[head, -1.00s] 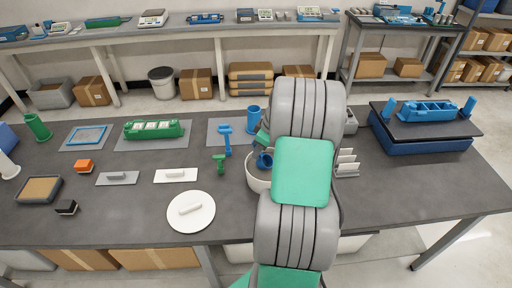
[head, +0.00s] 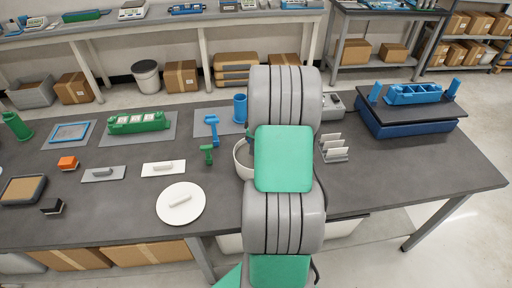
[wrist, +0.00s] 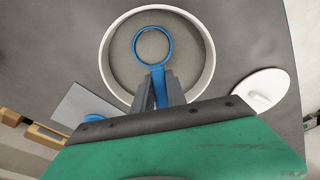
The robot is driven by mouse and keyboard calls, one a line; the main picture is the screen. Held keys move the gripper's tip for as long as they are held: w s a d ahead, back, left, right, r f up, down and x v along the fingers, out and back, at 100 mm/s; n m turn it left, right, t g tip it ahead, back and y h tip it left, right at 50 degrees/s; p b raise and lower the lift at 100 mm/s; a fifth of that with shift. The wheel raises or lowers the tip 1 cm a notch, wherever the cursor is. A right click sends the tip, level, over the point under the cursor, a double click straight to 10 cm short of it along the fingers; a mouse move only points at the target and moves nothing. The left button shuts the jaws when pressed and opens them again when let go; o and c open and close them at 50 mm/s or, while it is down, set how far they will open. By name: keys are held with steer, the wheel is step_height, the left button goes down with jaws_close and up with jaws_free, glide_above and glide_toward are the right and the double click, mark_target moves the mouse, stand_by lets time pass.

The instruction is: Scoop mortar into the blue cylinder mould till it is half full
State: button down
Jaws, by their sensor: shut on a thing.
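The blue cylinder mould (head: 240,108) stands upright on a grey mat behind the mortar bowl; its inside cannot be seen. The white bowl (head: 241,163) is partly hidden behind my arm. In the wrist view the bowl (wrist: 106,60) holds flat grey mortar (wrist: 185,60). My gripper (wrist: 158,92) is shut on the handle of a blue scoop (wrist: 136,44), whose round cup is over the mortar. Grey shows inside the cup; I cannot tell whether that is mortar held in it or the bowl's contents. My arm hides the gripper and scoop in the head view.
A blue tool (head: 212,130) and a green tool (head: 207,154) stand left of the bowl. A white disc (head: 181,216) lies in front. A rack of white plates (head: 334,150) stands close right of my arm.

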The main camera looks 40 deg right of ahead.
steer(key=g+p, duration=0.1)
steer(key=w+r+g+h+p, duration=0.1)
steer(key=p, duration=0.1)
steer(key=shift+w+a+r+g, duration=0.3)
steer(key=shift+a+g, duration=0.1)
steer(key=shift+w+a+r+g+h+p, duration=0.1)
steer(key=shift+w+r+g+h+p, duration=0.15)
steer(key=shift+r+p, duration=0.25)
steer(key=shift+w+a+r+g+h+p, duration=0.15)
steer(key=shift+r+g+p, duration=0.2)
steer(key=shift+p, duration=0.2)
steer(key=shift+d, duration=0.2)
steer(key=shift+a+r+g, duration=0.15)
steer(key=shift+r+g, duration=0.35)
steer(key=shift+r, duration=0.1)
steer(key=shift+h, duration=0.3)
